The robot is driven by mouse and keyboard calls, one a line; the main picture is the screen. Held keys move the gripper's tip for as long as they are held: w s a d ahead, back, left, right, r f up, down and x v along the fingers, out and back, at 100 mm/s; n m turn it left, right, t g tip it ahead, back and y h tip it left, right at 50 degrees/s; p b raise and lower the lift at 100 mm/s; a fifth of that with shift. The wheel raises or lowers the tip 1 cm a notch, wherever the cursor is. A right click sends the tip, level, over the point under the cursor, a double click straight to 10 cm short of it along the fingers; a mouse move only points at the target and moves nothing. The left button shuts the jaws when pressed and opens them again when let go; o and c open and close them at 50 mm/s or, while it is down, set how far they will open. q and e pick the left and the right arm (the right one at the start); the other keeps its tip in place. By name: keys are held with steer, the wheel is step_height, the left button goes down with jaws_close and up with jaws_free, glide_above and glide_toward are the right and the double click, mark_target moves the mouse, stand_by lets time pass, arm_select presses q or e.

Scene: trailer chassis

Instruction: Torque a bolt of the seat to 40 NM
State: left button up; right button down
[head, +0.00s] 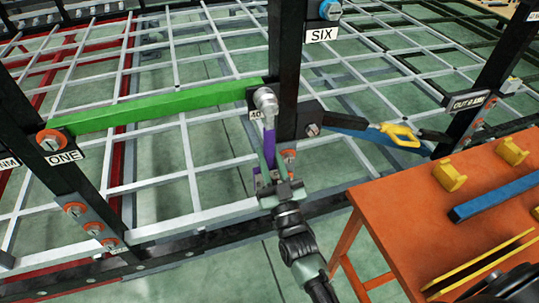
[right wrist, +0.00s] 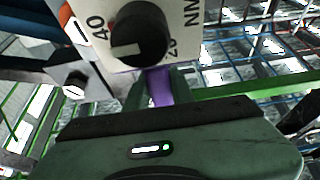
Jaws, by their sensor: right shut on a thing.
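My right gripper (head: 272,178) is shut on a purple-handled tool (head: 269,143), held roughly upright at the dark post in the middle of the head view. The tool's rounded silver head (head: 265,101) is at the right end of the green bar (head: 165,107) and covers what is behind it. A label reading 40 (head: 256,114) shows beside the head. In the right wrist view, the purple handle (right wrist: 160,87) lies between the fingers, below a dark round knob (right wrist: 139,35) and a white face (right wrist: 185,10) marked 40, 20 and NM.
An orange table (head: 400,205) with a blue bar (head: 495,197) and yellow blocks stands at the right. Bolts with orange washers sit at the ONE post (head: 50,140) and lower down. The SIX post (head: 287,65) rises behind.

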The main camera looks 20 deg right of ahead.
steer(key=shift+a+r+m+h, duration=0.2)
steer(key=shift+a+m+h, duration=0.6)
steer(key=shift+a+m, duration=0.45)
